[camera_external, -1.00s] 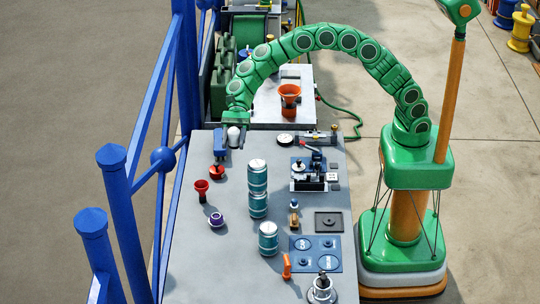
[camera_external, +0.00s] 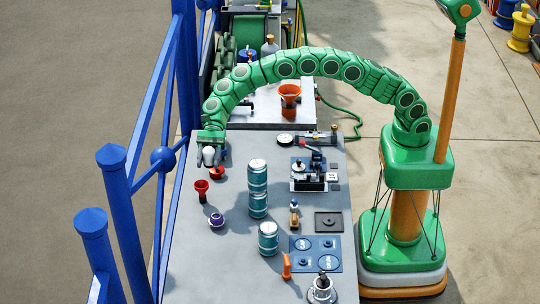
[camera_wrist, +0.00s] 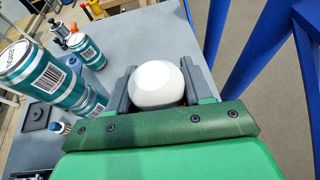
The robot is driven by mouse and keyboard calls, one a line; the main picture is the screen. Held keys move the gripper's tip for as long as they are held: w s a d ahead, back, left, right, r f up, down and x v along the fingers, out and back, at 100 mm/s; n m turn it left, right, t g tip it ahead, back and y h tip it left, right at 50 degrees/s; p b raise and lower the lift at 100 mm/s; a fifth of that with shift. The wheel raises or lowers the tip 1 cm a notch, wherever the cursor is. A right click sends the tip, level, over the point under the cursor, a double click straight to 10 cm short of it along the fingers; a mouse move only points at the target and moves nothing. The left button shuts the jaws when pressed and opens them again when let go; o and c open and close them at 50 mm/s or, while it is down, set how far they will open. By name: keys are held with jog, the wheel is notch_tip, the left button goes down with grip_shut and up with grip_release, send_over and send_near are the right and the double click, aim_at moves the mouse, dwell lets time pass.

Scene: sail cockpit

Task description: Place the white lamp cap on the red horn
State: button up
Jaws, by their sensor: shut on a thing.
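The white lamp cap (camera_wrist: 158,84) is a smooth white dome held between the two grey fingers of my gripper (camera_wrist: 160,92). In the external view, the lamp cap (camera_external: 209,156) hangs under my gripper (camera_external: 210,153) at the far left part of the grey table. A red horn (camera_external: 202,187) stands upright on the table, nearer the camera and a little left of the gripper. A second small red piece (camera_external: 217,172) is just below the cap in the picture. I cannot tell the gap between the cap and this piece.
Teal cans (camera_external: 257,175) stand right of the gripper. A purple-rimmed cup (camera_external: 216,220) sits in front of the red horn. An orange-red funnel (camera_external: 290,93) is on the farther platform. A blue railing (camera_external: 165,160) runs along the table's left side.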

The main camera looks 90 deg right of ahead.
send_over(200, 186)
jog(key=shift+a+f, duration=0.2)
jog(key=shift+f, duration=2)
jog(key=shift+s+f, duration=0.1)
jog(key=shift+f, duration=1.35)
jog(key=o, duration=1)
jog(key=shift+f, duration=0.1)
jog(key=shift+o, duration=0.2)
jog(key=shift+d, duration=0.1)
jog(key=v, duration=1.2)
